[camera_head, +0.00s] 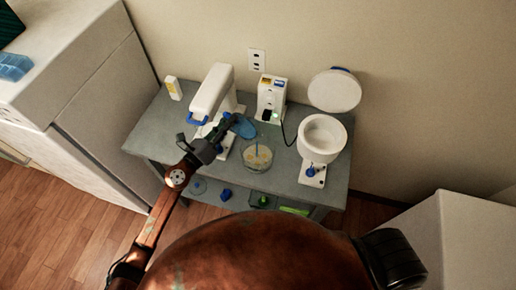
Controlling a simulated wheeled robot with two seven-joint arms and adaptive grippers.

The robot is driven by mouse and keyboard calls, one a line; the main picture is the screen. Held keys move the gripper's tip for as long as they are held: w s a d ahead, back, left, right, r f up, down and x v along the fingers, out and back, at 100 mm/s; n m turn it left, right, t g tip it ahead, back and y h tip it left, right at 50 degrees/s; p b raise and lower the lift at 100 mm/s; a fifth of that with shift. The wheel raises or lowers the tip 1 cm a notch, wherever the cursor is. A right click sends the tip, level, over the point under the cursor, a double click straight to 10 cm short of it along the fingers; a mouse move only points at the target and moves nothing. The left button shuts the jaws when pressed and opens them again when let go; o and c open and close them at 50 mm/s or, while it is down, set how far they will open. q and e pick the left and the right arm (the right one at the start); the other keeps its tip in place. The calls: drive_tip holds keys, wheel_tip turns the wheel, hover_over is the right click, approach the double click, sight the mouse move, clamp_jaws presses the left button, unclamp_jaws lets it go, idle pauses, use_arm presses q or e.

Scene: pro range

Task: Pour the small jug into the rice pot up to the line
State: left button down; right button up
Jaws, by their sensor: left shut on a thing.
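My left gripper (227,127) reaches in over the table from the lower left and is shut on a small blue jug (244,128). The jug is near the middle of the table, above or close to a clear bowl; its tilt and contents are too small to tell. The rice pot (322,138) is a round white cooker at the right end of the table, with its round lid (335,90) raised open. It stands apart from the jug. Its fill line cannot be made out. My right gripper is out of view.
A clear bowl with pale contents (257,157) stands near the front edge. A white mixer-like appliance (212,92) is behind my gripper. A white box-shaped device (271,98) with a cable stands at the back. The grey table (277,182) has a lower shelf holding small items.

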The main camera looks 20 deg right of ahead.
use_arm(q)
drive_tip(key=shift+s+r, duration=0.1)
drive_tip(key=shift+r, duration=0.05)
idle(0.4)
drive_tip(key=shift+s+d+f+m+b, duration=0.2)
drive_tip(key=shift+s+m+b, duration=0.15)
drive_tip(key=shift+m+b, duration=0.65)
idle(0.9)
